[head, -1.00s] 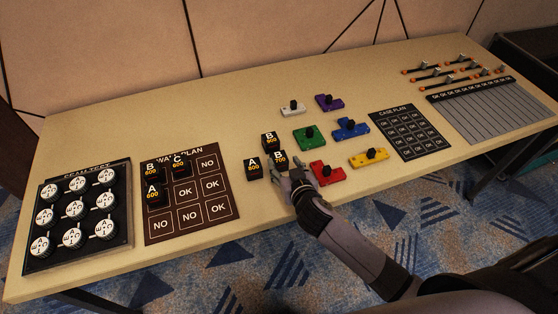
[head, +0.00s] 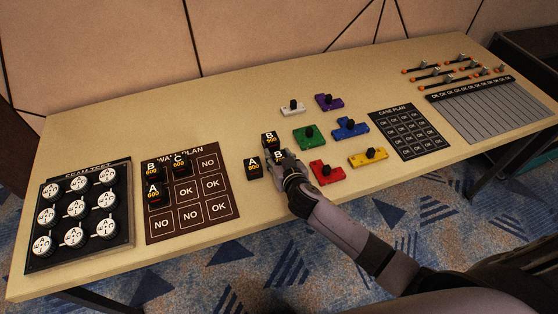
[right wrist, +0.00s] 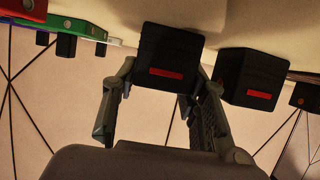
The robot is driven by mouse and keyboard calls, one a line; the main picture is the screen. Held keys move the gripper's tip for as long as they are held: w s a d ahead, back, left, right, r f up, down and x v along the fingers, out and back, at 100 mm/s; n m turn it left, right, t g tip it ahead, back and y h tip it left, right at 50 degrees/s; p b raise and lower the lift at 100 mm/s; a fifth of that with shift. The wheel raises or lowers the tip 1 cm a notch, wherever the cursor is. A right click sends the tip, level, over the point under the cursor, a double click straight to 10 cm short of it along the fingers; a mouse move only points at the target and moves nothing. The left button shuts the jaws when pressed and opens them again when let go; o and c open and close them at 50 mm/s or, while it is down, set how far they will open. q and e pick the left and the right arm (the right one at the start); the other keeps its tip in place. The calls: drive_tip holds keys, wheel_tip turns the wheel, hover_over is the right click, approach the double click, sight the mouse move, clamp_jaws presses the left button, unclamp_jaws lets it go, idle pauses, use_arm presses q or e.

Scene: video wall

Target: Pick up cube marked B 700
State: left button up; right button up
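The cube marked B (head: 277,154) is black and stands on the table. Its number is hidden behind my right gripper (head: 286,163) in the head view, but looked like 700 earlier. In the right wrist view a black cube with a red bar (right wrist: 168,62) is between the two fingers of my right gripper (right wrist: 165,95). The fingers stand apart on either side of it, and I see no clear firm grip. A second black cube (right wrist: 252,80) is just right of the fingers. My left gripper is not in view.
Black cube A (head: 254,168) and another black cube B (head: 270,141) stand close by. Red (head: 325,175), green (head: 309,138) and other coloured blocks lie to the right. The wall plan board (head: 213,211) with several cubes is on the left. Bare table lies in front.

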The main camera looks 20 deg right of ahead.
drive_tip(key=c, duration=0.5)
drive_tip(key=shift+r, duration=0.1)
